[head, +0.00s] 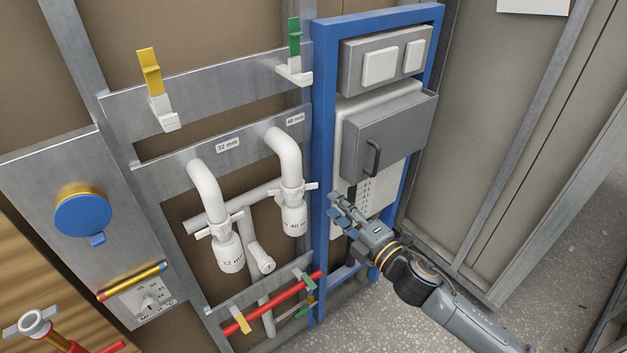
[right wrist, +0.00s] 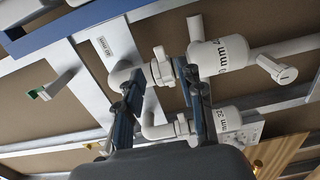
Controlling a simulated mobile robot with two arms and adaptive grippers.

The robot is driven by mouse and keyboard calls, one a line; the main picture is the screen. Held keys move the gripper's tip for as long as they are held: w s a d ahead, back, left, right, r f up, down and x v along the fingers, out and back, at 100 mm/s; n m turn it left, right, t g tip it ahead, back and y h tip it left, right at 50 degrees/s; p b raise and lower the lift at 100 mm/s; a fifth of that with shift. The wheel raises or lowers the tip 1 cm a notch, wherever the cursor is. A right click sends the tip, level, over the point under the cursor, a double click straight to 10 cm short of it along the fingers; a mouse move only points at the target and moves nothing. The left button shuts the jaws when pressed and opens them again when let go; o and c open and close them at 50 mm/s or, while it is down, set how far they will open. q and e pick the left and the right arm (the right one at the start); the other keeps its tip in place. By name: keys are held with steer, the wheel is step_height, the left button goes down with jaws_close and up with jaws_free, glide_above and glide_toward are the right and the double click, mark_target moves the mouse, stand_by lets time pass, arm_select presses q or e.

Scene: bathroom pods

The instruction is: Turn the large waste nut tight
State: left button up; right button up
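The large waste nut (head: 293,189) is a white winged nut on the 40 mm waste, between the bent pipe (head: 287,152) and the white cup below it. Its wings stick out to either side. The right wrist view shows the nut (right wrist: 160,68) beyond the fingers, near the gap between them. My right gripper (head: 342,208) is open and empty, in front of the blue frame, to the right of the nut. In the right wrist view its two dark blue fingers (right wrist: 163,105) are apart; I see no contact with the nut. My left gripper is not in view.
The 32 mm waste with a similar smaller nut (head: 220,226) stands to the left. A blue frame (head: 322,130) with a grey hatch (head: 392,135) and its handle stands at right. Red pipes (head: 270,302) run below. Grey floor is free at lower right.

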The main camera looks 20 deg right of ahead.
mark_target(314, 187)
steer(key=p+x, duration=0.2)
steer(key=x, duration=0.7)
steer(key=shift+w+a, duration=0.15)
jaws_close()
